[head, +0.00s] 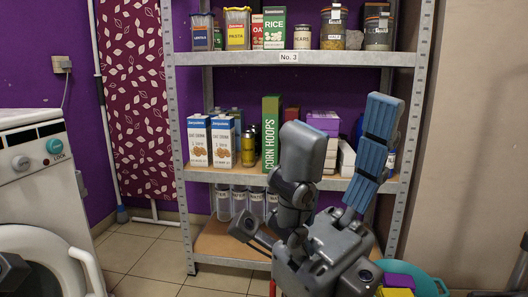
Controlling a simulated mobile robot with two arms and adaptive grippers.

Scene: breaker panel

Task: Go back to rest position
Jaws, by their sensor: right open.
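My right gripper (345,128) stands large in the middle right of the head view, pointing up in front of the metal shelf. Its two fingers are wide apart, one showing a grey back and the other a blue ribbed pad. I see nothing between them. The gripper hides part of the middle and lower shelves. My left gripper does not show clearly; only a dark piece, which I cannot identify, cuts into the lower left edge. No breaker panel is visible.
The metal shelf (240,59) holds cartons, jars and a green box (271,130). A white washing machine (35,185) stands at left. A teal tub (428,283) with yellow and purple items sits low at right. Tiled floor (135,252) is clear between the machine and the shelf.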

